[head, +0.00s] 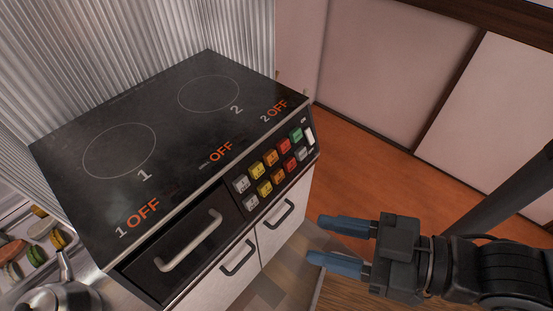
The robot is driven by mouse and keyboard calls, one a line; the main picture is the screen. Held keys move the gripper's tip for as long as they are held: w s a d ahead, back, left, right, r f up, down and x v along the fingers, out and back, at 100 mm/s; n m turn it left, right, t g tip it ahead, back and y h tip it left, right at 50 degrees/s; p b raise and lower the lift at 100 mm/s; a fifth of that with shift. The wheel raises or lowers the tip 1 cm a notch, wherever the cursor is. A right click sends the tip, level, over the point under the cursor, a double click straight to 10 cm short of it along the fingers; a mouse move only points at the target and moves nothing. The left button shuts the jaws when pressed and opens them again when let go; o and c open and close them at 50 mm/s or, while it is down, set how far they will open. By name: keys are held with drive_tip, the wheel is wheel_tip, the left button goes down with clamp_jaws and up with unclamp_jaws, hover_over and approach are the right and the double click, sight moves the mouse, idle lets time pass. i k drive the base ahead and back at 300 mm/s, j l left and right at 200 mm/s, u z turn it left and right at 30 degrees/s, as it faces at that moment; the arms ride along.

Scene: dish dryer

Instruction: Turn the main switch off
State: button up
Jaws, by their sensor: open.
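The black cooktop unit (160,168) stands at the left, with a button panel on its front face. At the panel's right end is a white upright switch (309,135), which may be the main switch; its label is too small to read. The top shows orange OFF words, the middle one (221,153) with a small word before it that I cannot read clearly. My gripper (316,239) is open and empty, its two blue fingers pointing left. In the picture it is below and right of the panel, apart from it.
Several coloured buttons (268,173) sit left of the white switch. A drawer handle (190,240) and two cabinet handles (239,258) stick out in front. A kettle (62,292) stands at lower left. Orange floor (400,180) is clear beyond my gripper.

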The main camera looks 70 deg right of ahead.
sight(309, 136)
drive_tip(key=k+l, duration=0.2)
drive_tip(key=k, duration=0.25)
drive_tip(key=k+l+z, duration=0.1)
drive_tip(key=k, duration=0.35)
